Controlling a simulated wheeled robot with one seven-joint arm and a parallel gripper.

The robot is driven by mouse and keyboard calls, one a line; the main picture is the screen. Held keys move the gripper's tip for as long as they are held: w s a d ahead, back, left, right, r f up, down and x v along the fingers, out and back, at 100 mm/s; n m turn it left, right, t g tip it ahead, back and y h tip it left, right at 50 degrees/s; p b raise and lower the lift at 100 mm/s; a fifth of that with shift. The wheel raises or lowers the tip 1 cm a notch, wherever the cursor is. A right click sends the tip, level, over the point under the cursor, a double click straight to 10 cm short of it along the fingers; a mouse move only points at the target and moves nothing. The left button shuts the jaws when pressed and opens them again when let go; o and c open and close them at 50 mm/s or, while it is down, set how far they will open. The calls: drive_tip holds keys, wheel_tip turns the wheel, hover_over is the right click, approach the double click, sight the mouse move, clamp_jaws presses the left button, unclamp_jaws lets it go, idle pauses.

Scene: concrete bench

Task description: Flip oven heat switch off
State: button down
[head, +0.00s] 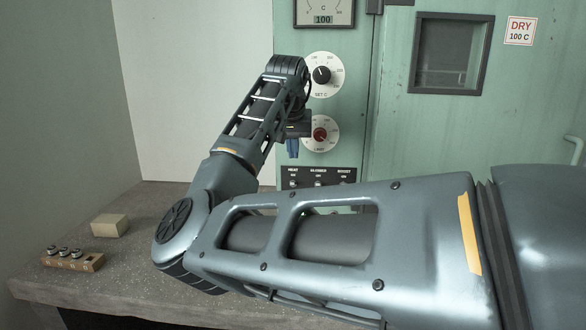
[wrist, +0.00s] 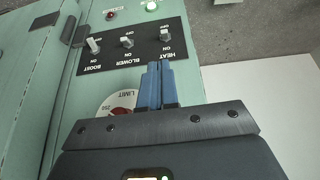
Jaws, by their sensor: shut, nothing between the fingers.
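The oven's black switch panel (head: 318,178) is on the green front, low in the head view and partly hidden by my arm. In the wrist view the panel (wrist: 130,48) appears upside down. The heat switch (wrist: 164,34) has a small metal lever beside its HEAT label. I cannot tell for sure which way its lever is tilted. My gripper (head: 293,148) has blue fingers, pressed together and empty. In the wrist view its fingertips (wrist: 158,66) are by the HEAT label, apart from the lever in the picture; depth is unclear.
The blower switch (wrist: 126,42) and boost switch (wrist: 94,44) sit beside the heat switch. A lit green lamp (wrist: 150,5) and a red lamp (wrist: 110,14) show beyond. The limit dial (head: 320,134) is close to my gripper. A beige block (head: 109,225) lies on the bench.

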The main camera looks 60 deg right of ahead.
sight(294, 182)
drive_tip(key=shift+w+a+r+y, duration=0.2)
drive_tip(key=shift+r+y, duration=0.1)
drive_tip(key=shift+r, duration=0.1)
drive_tip(key=p+x, duration=0.1)
drive_tip(key=x, duration=0.9)
